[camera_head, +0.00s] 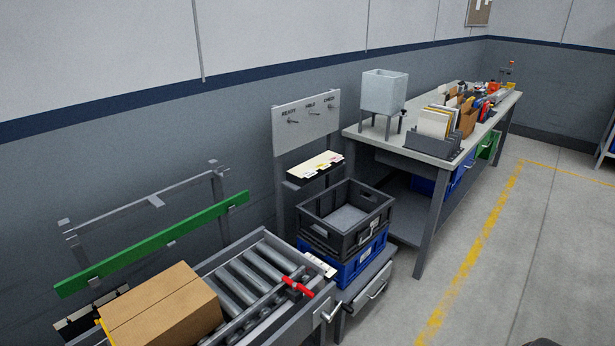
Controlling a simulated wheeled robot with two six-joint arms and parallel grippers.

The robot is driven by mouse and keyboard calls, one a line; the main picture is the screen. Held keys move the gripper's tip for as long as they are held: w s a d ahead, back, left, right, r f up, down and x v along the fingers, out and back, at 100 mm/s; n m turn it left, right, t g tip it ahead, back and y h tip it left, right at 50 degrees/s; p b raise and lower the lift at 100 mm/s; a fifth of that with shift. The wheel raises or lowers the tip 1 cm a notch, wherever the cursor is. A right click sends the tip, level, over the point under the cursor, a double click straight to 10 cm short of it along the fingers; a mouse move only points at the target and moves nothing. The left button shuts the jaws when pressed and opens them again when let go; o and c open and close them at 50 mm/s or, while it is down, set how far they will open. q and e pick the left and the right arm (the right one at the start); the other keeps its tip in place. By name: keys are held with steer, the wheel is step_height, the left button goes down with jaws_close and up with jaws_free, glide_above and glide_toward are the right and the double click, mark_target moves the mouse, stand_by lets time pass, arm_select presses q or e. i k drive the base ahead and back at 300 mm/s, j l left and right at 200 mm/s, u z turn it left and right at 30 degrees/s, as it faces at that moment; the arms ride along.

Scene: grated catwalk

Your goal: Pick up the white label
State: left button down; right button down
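Several pale label-like pieces show, and I cannot tell which one is the white label. A pale strip with small coloured marks (318,164) lies on a small dark shelf below the pegboard. A small white piece (320,263) lies at the end of the roller conveyor, beside the blue crate. Pale cards (75,322) are partly hidden at the lower left, behind the cardboard box. Neither of my grippers is in view.
A cardboard box (163,308) sits on the roller conveyor (262,266), with a red handle (298,286) near its end. A dark crate (346,235) stacks on a blue crate (352,268). A cluttered workbench (400,143) stands behind. The floor (510,270) at right is clear.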

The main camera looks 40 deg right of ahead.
mark_target(310, 172)
steer(key=i+l, duration=0.1)
steer(key=l, duration=0.6)
steer(key=i+l, duration=0.1)
steer(key=l, duration=0.6)
steer(key=i+l+u, duration=0.1)
steer(key=l, duration=1.3)
steer(key=i+u, duration=0.05)
